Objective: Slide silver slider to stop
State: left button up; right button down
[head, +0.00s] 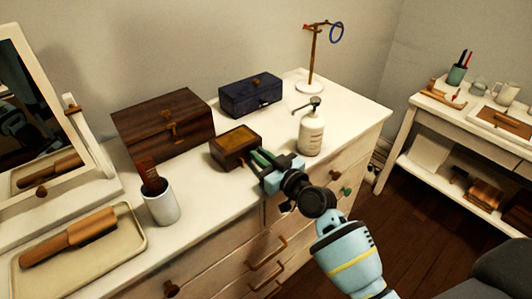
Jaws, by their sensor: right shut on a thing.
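My right gripper (257,157) reaches in from the lower right. Its green fingertips are shut at the right end of a small wooden box (234,146) with a brass-coloured top panel. The fingers and gripper body hide that end of the box. I cannot make out a silver slider there; the part between the fingertips is too small and covered to tell. The box sits flat on the white dresser top (262,210). My left gripper is not in view.
A dark wooden chest (165,125) and a navy box (250,96) stand behind. A soap pump bottle (312,134) is close right of my gripper. A white cup (160,203), a tray (125,245) with a brush (70,238), and a mirror (40,100) are left.

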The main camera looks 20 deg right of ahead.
jog(key=shift+s+a, duration=0.1)
jog(key=shift+a, duration=0.05)
jog(key=c, duration=1.4)
grip_release()
jog(key=shift+v, duration=3.95)
